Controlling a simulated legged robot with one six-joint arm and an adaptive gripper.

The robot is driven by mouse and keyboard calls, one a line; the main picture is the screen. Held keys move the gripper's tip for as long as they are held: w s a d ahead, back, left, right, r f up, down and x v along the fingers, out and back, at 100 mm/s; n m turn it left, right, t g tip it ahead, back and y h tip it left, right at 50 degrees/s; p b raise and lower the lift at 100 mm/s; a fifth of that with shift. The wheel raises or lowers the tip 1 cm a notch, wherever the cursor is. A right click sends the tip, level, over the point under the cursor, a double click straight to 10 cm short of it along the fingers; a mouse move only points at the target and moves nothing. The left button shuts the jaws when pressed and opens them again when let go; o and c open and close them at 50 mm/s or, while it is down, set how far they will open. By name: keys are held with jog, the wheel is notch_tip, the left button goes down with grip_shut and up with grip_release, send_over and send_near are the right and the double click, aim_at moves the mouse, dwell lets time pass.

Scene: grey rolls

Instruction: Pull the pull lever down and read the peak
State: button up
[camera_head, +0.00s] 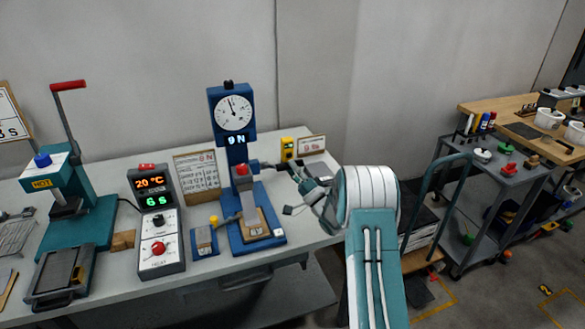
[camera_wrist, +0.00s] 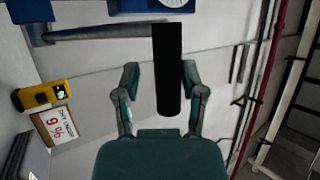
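The blue force tester (camera_head: 216,104) stands on the bench with a round dial (camera_head: 233,114) on top. The digital readout (camera_head: 236,140) under the dial shows 0 N. The pull lever (camera_head: 268,165) sticks out from the tester's right side toward my gripper (camera_head: 306,188). In the wrist view the lever's grey bar (camera_wrist: 95,33) ends in a black grip (camera_wrist: 168,65). The open fingers of my gripper (camera_wrist: 161,85) stand on either side of the grip. A gap shows on the left; the right finger is close to it, and contact cannot be told.
A yellow meter (camera_head: 287,149) and a label card (camera_head: 312,144) stand behind my gripper. A heat press (camera_head: 76,225) and a control box (camera_head: 157,230) stand left on the bench. A grey cart (camera_head: 500,170) stands to the right.

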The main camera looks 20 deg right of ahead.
jog(key=shift+w, duration=0.15)
jog(key=v, duration=1.2)
dwell(0.3)
